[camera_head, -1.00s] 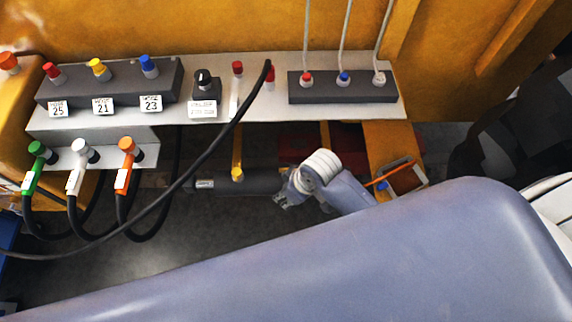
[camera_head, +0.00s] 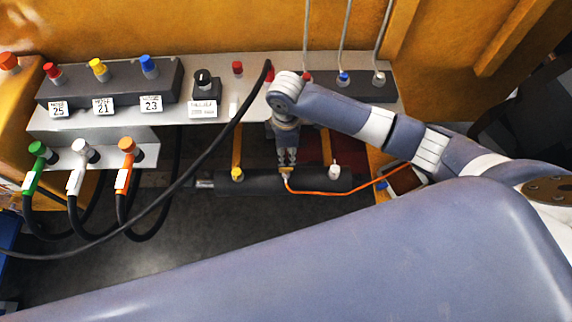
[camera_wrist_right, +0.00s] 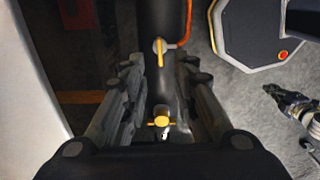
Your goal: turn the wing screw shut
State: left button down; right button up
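A black horizontal cylinder (camera_head: 215,184) lies below the grey shelf. It carries a yellow knob (camera_head: 237,174) on the left and a white knob (camera_head: 334,172) on the right. Between them is a yellow fitting (camera_head: 285,175) with an orange line, partly hidden by my right gripper (camera_head: 287,160). In the right wrist view the right gripper (camera_wrist_right: 158,80) is open, its fingers either side of the cylinder. A yellow winged part (camera_wrist_right: 162,121) shows between them, and a yellow lever-like fitting (camera_wrist_right: 160,46) near the tips. I cannot tell which is the wing screw. My left gripper (camera_wrist_right: 285,98) shows only in the wrist view.
The shelf (camera_head: 215,125) above carries dark blocks with coloured knobs. A black cable (camera_head: 200,160) crosses in front of the shelf. Green, white and orange plugs (camera_head: 126,160) stand at left. The orange line (camera_head: 345,192) runs right to a small box (camera_head: 404,180).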

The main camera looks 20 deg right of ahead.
aim_at(286, 168)
notch_tip(286, 168, down, 9)
jog(key=shift+r, duration=0.2)
grip_shut()
